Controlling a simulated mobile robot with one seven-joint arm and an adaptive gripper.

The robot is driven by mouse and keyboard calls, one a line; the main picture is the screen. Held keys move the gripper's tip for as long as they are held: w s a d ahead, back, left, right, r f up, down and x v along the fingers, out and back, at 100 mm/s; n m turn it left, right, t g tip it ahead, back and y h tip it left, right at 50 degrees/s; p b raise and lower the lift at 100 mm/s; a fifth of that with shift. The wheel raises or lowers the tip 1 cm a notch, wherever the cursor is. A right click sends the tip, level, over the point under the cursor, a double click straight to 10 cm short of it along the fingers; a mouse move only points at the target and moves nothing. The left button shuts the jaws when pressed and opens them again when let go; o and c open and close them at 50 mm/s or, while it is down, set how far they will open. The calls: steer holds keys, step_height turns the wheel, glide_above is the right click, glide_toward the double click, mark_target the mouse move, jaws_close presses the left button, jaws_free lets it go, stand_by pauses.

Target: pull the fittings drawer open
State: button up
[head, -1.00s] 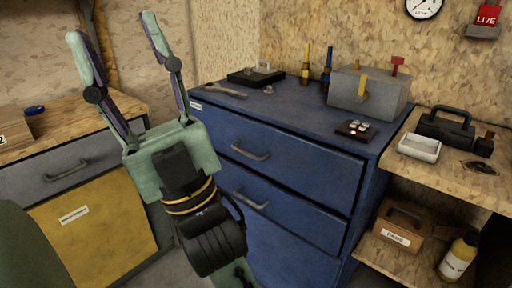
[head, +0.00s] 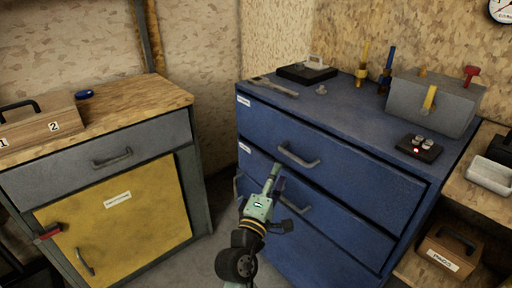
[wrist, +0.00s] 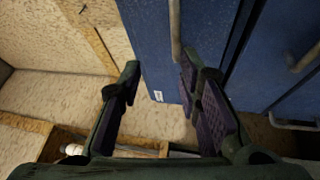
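The blue drawer chest (head: 345,115) stands right of centre in the head view, its drawers shut. Its upper drawer (head: 350,165) has a grey bar handle (head: 298,155), and the drawer below has another handle (head: 295,203). Small white labels are on the drawer fronts at the left; I cannot read which says fittings. My gripper (head: 274,172) is in front of the chest's left part, its fingers seen nearly edge-on. In the wrist view my gripper (wrist: 160,78) is open and empty, facing a blue front with a label (wrist: 157,97). A bar handle (wrist: 176,30) shows beyond the right finger.
A yellow cabinet (head: 130,225) with a grey drawer (head: 60,180) stands left; a wooden box (head: 40,128) is on it. A grey toolbox (head: 430,100) and small items stand on the chest. A wooden shelf (head: 480,190) is at the right. Floor shows between cabinet and chest.

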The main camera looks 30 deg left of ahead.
mark_target(292, 158)
steer(key=shift+n+h, duration=0.3)
steer(key=shift+h, duration=0.2)
steer(key=p+x, duration=0.1)
steer(key=x, duration=0.2)
steer(key=f+p+x, duration=0.1)
steer(key=x, duration=0.3)
steer(key=d+f+x, duration=0.1)
steer(key=x, duration=0.2)
steer(key=shift+w+d+p, duration=0.1)
steer(key=shift+w+p, duration=0.3)
steer(key=shift+w, duration=0.05)
steer(key=shift+c, duration=0.5)
jaws_close()
